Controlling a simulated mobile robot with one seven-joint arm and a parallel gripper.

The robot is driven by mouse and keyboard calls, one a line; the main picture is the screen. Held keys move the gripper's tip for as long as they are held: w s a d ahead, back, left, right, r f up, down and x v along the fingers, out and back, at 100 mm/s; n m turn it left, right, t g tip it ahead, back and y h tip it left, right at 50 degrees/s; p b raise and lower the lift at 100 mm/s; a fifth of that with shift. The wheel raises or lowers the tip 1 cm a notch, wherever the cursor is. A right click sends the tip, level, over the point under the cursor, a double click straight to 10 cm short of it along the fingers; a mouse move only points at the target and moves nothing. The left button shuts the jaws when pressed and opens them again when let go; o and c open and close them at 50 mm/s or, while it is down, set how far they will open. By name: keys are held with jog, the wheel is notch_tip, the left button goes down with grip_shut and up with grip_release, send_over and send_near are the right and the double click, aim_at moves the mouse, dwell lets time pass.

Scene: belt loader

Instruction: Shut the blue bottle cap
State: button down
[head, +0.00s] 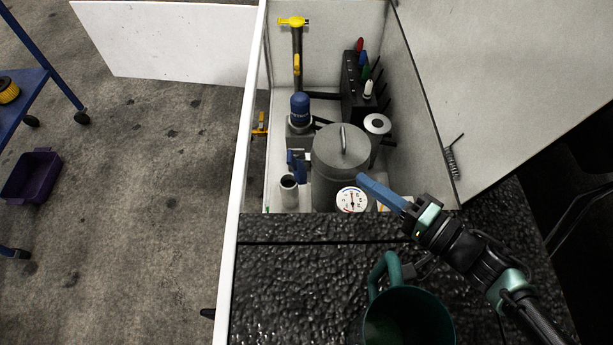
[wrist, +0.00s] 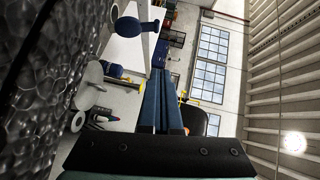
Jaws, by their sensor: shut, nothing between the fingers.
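In the head view, a small pale bottle (head: 288,190) stands open-topped in the compartment. A blue flap (head: 292,161), which looks like its cap, stands upright behind the dark opening. Whether the two are joined is too small to tell. My gripper (head: 360,178) has its blue fingers shut together and empty. It is to the right of the bottle, over the near right side of a grey canister (head: 341,150), apart from the cap. In the wrist view, the closed fingers (wrist: 160,110) point away from the camera.
A blue cylinder (head: 300,108) on a grey base stands behind the bottle. A gauge (head: 352,199) is below my fingertips. A dark rack (head: 356,85) with coloured pieces is at the back right. A white wall (head: 238,170) bounds the left. A green mug (head: 405,318) stands on the black bumpy top.

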jog(key=f, duration=0.1)
jog(key=b, duration=0.2)
send_near(297, 167)
jog(key=w+a+r, duration=0.3)
jog(key=w+a, duration=0.1)
jog(key=w, duration=0.2)
jog(key=shift+s+a+f, duration=0.15)
jog(key=shift+a+f, duration=0.1)
jog(key=shift+a, duration=0.2)
